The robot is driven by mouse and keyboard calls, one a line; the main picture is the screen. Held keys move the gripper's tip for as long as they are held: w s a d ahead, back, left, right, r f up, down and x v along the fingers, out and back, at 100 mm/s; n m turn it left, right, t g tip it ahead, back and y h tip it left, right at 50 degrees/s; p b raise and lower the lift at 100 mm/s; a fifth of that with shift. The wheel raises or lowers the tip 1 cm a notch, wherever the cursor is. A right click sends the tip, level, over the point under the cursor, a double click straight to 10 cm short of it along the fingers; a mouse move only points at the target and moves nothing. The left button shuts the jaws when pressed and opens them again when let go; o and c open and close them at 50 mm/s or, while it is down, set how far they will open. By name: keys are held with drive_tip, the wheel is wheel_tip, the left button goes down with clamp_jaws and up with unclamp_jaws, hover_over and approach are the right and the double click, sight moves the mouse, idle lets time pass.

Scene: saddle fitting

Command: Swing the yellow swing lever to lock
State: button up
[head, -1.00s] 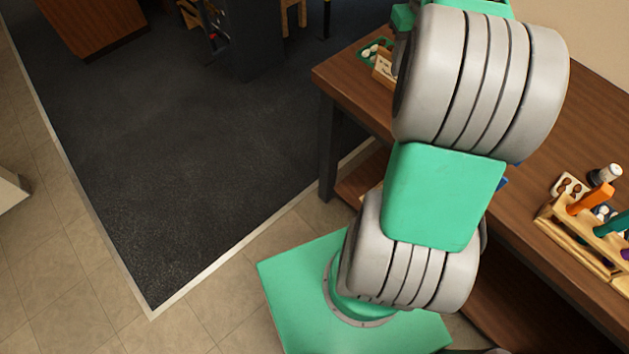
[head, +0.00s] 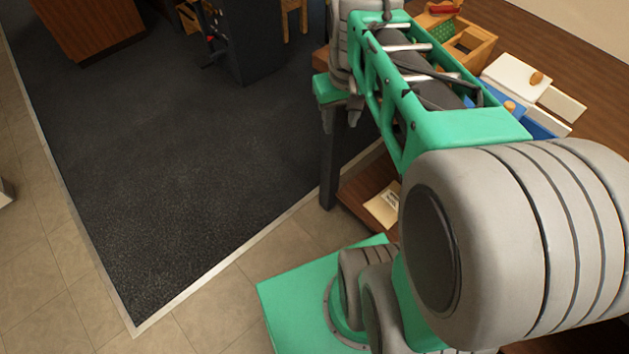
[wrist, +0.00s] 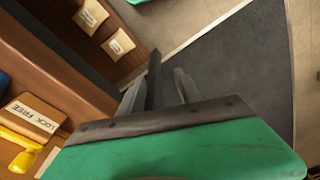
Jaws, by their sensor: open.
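The yellow swing lever (wrist: 22,150) shows at the left edge of the wrist view, on a wooden fixture. It lies beside a label plate (wrist: 33,114) marked LOCK and FREE. Part of the lever is cut off by the frame, so I cannot tell its exact setting. My gripper (wrist: 157,84) is open and empty, out past the table edge, with the lever to its left and apart from it. In the head view my gripper (head: 341,117) hangs beside the table's corner. I cannot make out the lever there; my arm covers much of the table.
In the head view a wooden box (head: 475,44) and a white board (head: 515,76) stand on the table behind my arm. A lower shelf (head: 362,193) holds a paper card (head: 384,205). The dark carpet (head: 200,160) left of the table is clear.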

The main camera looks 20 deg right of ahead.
drive_tip(key=s+a+f+b, duration=0.4)
drive_tip(key=a+f+b, duration=0.2)
drive_tip(key=f, duration=0.5)
drive_tip(key=shift+a+n+t, duration=0.4)
drive_tip(key=shift+a, duration=0.45)
drive_tip(key=shift+s, duration=0.1)
